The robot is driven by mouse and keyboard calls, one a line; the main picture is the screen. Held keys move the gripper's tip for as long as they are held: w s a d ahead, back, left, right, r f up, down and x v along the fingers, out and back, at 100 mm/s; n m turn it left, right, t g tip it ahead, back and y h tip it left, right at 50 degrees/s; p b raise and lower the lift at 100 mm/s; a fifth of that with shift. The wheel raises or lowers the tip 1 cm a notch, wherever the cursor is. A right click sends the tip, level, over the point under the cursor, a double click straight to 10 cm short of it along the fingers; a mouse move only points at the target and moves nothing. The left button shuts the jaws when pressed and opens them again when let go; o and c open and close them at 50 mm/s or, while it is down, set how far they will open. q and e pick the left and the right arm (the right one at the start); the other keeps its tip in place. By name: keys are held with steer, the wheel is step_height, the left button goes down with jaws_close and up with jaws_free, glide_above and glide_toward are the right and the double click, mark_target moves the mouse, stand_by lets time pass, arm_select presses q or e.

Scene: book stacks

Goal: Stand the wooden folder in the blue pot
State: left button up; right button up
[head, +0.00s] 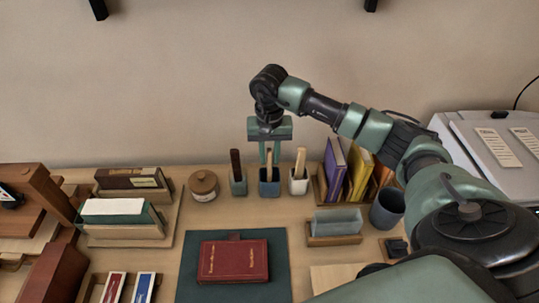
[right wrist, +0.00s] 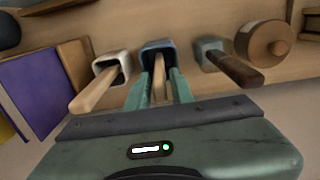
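The wooden folder (head: 269,159) is a light wood stick standing upright in the blue pot (head: 269,188), the middle of three small pots. In the right wrist view its upper part (right wrist: 159,92) stands between my finger pads, with its lower end inside the blue pot (right wrist: 158,46). My right gripper (head: 269,158) points straight down over this pot. Its fingers (right wrist: 163,85) are apart, one on each side of the folder, with what looks like a small gap. The folder's bottom is hidden inside the pot. My left gripper is not in view.
The grey-green pot (head: 238,187) with a dark stick stands left and the white pot (head: 298,186) with a pale stick right, both close. A lidded wooden jar (head: 204,186), upright books (head: 335,168), a grey cup (head: 387,208) and a red book (head: 234,260) on a green mat (head: 190,275) surround them.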

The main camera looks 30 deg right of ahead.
steer(key=shift+o, duration=0.7)
steer(key=shift+r, duration=0.2)
step_height(320, 180, up, 7)
steer(key=shift+r+b, duration=0.2)
steer(key=shift+b, duration=0.65)
